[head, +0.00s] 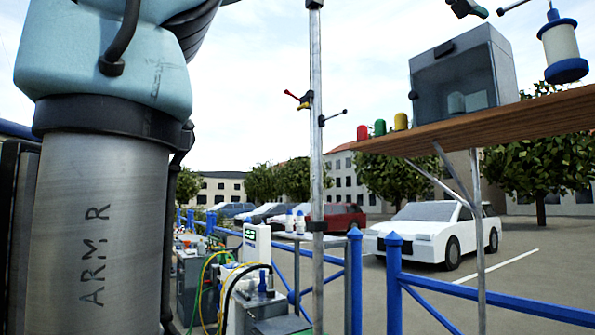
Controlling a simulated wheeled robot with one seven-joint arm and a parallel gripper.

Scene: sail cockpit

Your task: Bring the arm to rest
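My arm fills the left side of the head view, a thick metal link marked "ARM R" with a light blue joint above it. The arm runs out of the top of the picture. My gripper is not in view, so what it holds and whether it is open or shut is hidden.
A wooden shelf (480,126) at the upper right bears a grey glass-fronted box (462,75) and red, green and yellow objects. A metal pole (316,150) stands at centre. Blue railing (394,285), cabled equipment (245,290) and a white car (430,235) lie beyond.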

